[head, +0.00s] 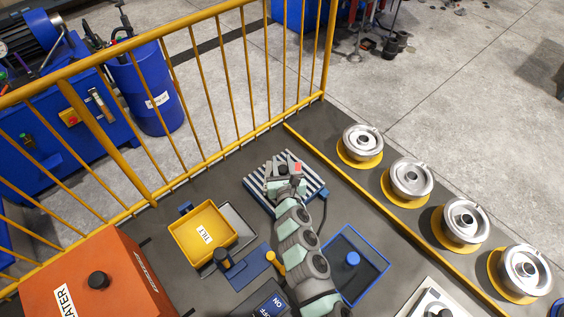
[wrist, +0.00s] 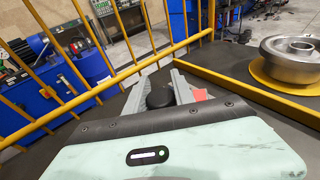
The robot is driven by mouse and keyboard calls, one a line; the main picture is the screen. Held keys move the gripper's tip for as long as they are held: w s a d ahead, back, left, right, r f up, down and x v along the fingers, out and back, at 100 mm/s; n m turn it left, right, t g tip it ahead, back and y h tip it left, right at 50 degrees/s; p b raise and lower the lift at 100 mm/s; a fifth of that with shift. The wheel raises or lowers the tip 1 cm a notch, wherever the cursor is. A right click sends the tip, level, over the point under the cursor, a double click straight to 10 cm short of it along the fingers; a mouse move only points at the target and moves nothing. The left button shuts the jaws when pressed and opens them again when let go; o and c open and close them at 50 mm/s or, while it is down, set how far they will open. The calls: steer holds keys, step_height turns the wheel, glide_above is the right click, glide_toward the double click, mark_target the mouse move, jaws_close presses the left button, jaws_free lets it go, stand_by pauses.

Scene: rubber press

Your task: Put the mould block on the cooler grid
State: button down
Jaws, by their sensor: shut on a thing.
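The cooler grid (head: 318,191), a set of pale slats with blue edges, lies on the dark deck near the middle of the head view. My gripper (head: 281,172) is over it and covers part of its slats. In the wrist view, my gripper (wrist: 160,88) is shut on a round black knob (wrist: 160,96) between its two grey fingers. I take the knob to be part of the mould block. The block's body is mostly hidden by my gripper. I cannot tell whether it touches the slats.
Several metal wheels (head: 362,140) line the right ledge. A yellow railing (head: 110,150) borders the back and left.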

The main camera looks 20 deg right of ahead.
steer(key=c, duration=1.1)
jaws_free()
steer(key=shift+o, duration=0.2)
steer(key=shift+r, duration=0.15)
steer(key=v, duration=1.2)
steer(key=shift+p, duration=0.4)
steer(key=shift+w+a, duration=0.1)
